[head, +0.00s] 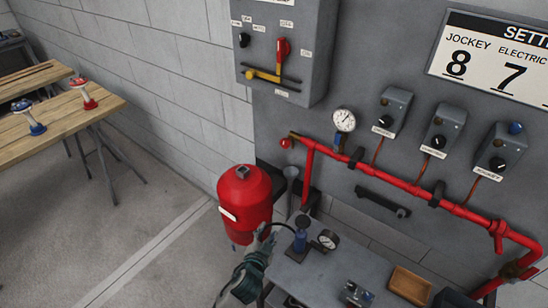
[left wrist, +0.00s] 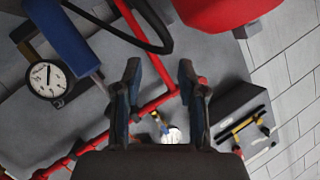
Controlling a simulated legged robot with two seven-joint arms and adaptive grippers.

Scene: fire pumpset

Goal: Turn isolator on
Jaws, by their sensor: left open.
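The isolator panel is a grey box (head: 310,55) on the wall at the top of the head view. It carries an upright red handle (head: 282,48), a yellow lever (head: 262,76) pointing left, and a black knob (head: 244,40). Its labels are too small to read. In the left wrist view, a grey box with a yellow lever (left wrist: 240,127) shows at the right. My left gripper (head: 266,236) is below the panel and apart from it, beside the red tank. Its two fingers (left wrist: 159,78) are spread with nothing between them. My right gripper is not in view.
A red tank (head: 245,205) stands left of a grey bench (head: 300,268) holding a blue pump (head: 300,240) and gauge. A red pipe (head: 400,185) crosses the wall below three knob boxes (head: 440,130). A wooden table (head: 60,115) stands at far left; the floor between is clear.

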